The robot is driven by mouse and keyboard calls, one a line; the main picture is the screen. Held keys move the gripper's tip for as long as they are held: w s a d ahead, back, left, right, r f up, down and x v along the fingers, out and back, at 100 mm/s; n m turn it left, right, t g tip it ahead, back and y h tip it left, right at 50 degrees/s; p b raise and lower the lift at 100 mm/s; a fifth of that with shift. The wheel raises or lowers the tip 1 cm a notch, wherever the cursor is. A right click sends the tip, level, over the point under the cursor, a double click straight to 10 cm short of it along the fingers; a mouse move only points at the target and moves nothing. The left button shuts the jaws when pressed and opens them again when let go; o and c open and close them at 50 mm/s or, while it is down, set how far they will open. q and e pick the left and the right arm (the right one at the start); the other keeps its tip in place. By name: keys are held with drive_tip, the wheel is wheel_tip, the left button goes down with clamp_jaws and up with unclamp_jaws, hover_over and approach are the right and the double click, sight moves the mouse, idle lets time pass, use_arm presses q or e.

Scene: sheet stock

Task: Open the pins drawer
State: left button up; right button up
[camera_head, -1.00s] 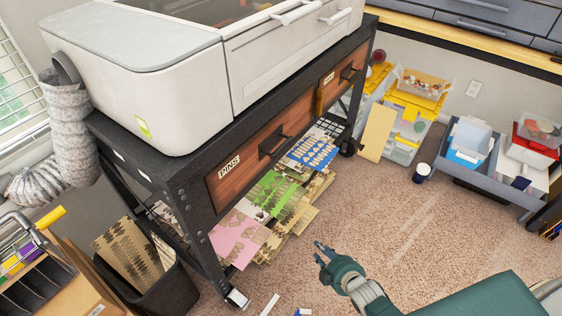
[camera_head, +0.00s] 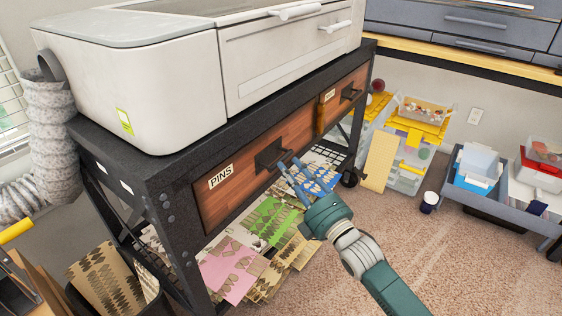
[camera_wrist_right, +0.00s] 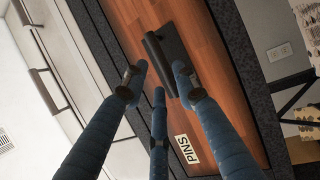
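The pins drawer (camera_head: 225,203) is a reddish-brown wooden front with a white PINS label (camera_head: 220,177), set in the black stand under the white machine. It looks shut, level with the frame. Its dark handle (camera_head: 266,155) sticks out from the middle; in the right wrist view the handle (camera_wrist_right: 164,42) lies just beyond the fingertips, with the label (camera_wrist_right: 186,148) below. My right gripper (camera_head: 286,165) reaches up to the handle from the front right. Its blue fingers are spread apart in the right wrist view (camera_wrist_right: 160,80); contact with the handle cannot be told. My left gripper is not in view.
A second wooden drawer (camera_head: 334,108) with its own handle sits to the right. Patterned sheets (camera_head: 230,266) lie on a low rack below. A black bin (camera_head: 152,290) stands front left. Yellow-lidded tubs (camera_head: 408,150) and a cup (camera_head: 428,202) are at the right; the carpet (camera_head: 440,265) between is open.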

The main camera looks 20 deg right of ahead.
sight(283, 161)
drive_tip(key=x, duration=0.5)
drive_tip(key=shift+w+f+b, duration=0.1)
drive_tip(key=shift+w+b, duration=0.15)
drive_tip(key=shift+b, duration=0.1)
clamp_jaws()
